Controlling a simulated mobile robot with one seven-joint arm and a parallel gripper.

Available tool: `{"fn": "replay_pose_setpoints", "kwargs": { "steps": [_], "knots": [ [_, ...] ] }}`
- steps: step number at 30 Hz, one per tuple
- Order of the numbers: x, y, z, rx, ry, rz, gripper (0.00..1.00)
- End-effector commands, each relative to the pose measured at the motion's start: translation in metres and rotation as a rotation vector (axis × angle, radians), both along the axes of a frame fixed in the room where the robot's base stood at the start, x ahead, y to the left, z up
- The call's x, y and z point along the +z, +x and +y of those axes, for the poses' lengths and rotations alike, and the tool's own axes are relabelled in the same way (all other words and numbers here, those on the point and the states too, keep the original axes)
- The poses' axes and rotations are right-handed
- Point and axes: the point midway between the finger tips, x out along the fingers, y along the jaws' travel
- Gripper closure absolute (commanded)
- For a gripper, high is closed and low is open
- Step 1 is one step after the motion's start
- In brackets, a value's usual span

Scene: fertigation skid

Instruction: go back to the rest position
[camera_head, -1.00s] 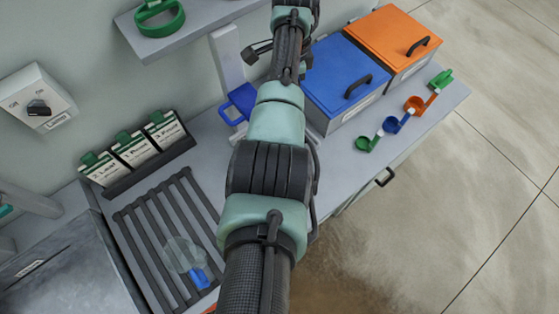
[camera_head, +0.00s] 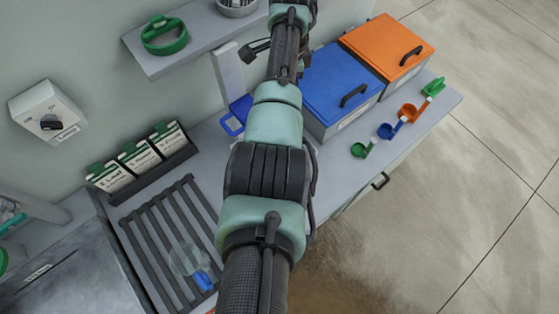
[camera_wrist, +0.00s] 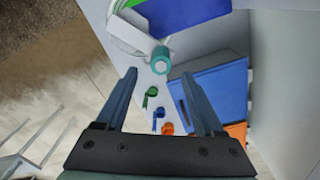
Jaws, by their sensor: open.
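My gripper (camera_wrist: 160,105) shows in the wrist view with its two fingers apart and nothing between them. It hangs above the counter; beyond the fingertips are a blue bin and several small scoops. In the head view my arm runs up the middle of the picture, and the gripper itself is out of sight past the top edge. My arm hides part of the counter (camera_head: 335,185) and part of a blue tray-like piece behind it.
A blue-lidded bin (camera_head: 335,80) and an orange-lidded bin (camera_head: 385,45) stand on the counter. Green (camera_head: 362,150), blue (camera_head: 388,130) and orange (camera_head: 409,112) scoops lie near its front edge. A slatted rack (camera_head: 160,245) holds a clear cup (camera_head: 185,258). A shelf (camera_head: 200,40) carries a green ring (camera_head: 165,37).

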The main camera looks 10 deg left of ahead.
Motion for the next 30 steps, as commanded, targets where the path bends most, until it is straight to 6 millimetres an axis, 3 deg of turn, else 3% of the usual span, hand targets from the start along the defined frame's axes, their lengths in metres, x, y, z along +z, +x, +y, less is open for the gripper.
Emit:
{"fn": "replay_pose_setpoints", "kwargs": {
  "steps": [11, 17, 21, 24, 27, 30],
  "knots": [
    [0.000, 0.002, -0.001, 0.003, 0.002, -0.010, 0.30],
    [0.025, 0.054, -0.013, 0.113, 0.013, -0.293, 0.30],
    [0.074, 0.093, -0.028, 0.240, -0.030, -0.597, 0.30],
    [0.119, 0.109, -0.038, 0.325, -0.091, -0.811, 0.30],
    [0.169, 0.112, -0.050, 0.403, -0.181, -1.020, 0.30],
    [0.223, 0.101, -0.060, 0.474, -0.298, -1.224, 0.30]
  ]
}}
